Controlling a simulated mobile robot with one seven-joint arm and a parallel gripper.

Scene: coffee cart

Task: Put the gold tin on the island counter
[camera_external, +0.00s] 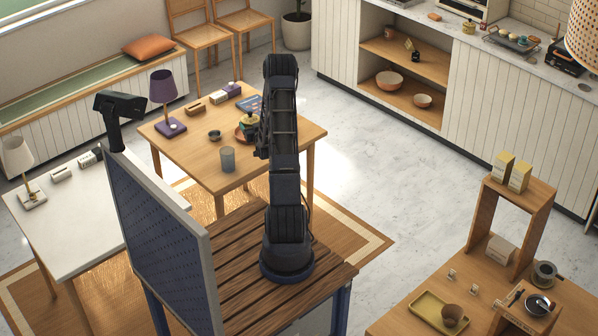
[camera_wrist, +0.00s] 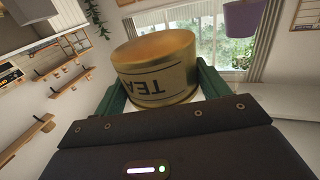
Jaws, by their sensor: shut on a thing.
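The gold tin (camera_wrist: 155,62), with an upside-down TEA label, is held between the green fingers of my gripper (camera_wrist: 158,92) in the wrist view. In the external view my gripper (camera_external: 250,126) is over the wooden table, near a reddish dish (camera_external: 240,134); the tin shows small there, partly behind my arm. I cannot tell whether the tin is clear of the table. Which surface is the island counter is not certain; a wooden counter (camera_external: 396,322) stands at lower right, and a long white-topped counter (camera_external: 520,50) runs along the back.
The wooden table (camera_external: 200,165) also bears a purple lamp (camera_external: 163,95), a glass (camera_external: 228,159), a small bowl (camera_external: 214,135) and boxes. The lower-right counter holds a shelf (camera_external: 510,220), a yellow tray (camera_external: 425,307) and cups. Open floor (camera_external: 385,170) lies between them.

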